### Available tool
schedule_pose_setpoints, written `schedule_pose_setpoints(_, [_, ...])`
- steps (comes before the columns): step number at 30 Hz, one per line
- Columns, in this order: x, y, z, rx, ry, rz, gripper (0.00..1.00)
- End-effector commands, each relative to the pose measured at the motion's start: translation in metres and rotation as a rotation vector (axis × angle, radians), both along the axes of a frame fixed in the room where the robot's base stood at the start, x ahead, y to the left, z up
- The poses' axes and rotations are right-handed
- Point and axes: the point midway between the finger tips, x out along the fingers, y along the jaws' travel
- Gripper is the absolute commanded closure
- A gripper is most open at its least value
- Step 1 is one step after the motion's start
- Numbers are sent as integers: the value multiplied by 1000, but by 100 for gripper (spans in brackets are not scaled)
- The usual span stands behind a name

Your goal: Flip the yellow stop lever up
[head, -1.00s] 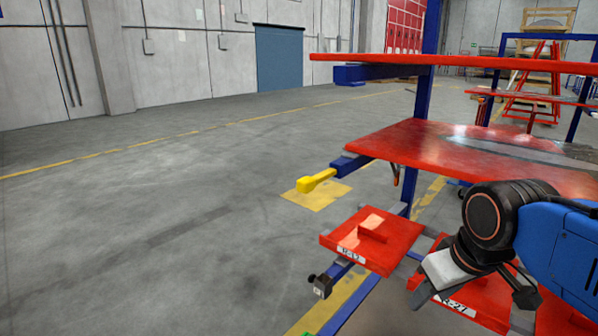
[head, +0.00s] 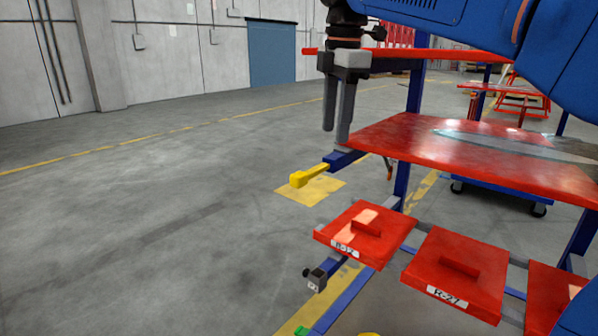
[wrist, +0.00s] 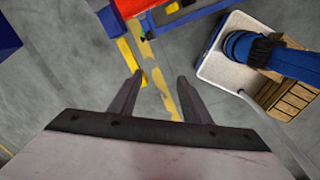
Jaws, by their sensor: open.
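The yellow stop lever (head: 310,176) sticks out to the left from a blue bar at the corner of the red rack. It lies roughly level in the head view, its thick free end pointing left and slightly down. My gripper (head: 336,137) points down, above and a little right of the lever in the picture, and does not appear to touch it. The gripper also shows in the wrist view (wrist: 160,76), its two fingers apart and empty. A yellow strip (wrist: 129,58) shows near the left finger there; I cannot tell whether it is the lever or floor paint.
The red shelf (head: 400,140) lies right of the lever, with another red shelf above it. Red plates marked R-12 (head: 345,247) and R-27 (head: 447,293) sit below. A blue rail end with a dark knob (head: 316,277) juts out lower down. The floor to the left is clear.

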Motion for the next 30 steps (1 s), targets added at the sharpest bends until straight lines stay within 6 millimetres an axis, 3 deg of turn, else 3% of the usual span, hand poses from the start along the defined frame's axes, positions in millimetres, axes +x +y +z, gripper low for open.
schedule_pose_setpoints(3, [19,27,18,-22,26,182,56])
schedule_pose_setpoints(9, [37,60,39,-46,62,430,56])
schedule_pose_setpoints(16, [42,73,46,-54,77,537,56])
schedule_pose_setpoints(23, [41,73,24,-55,80,540,56])
schedule_pose_setpoints(30, [41,72,-18,-55,80,538,56])
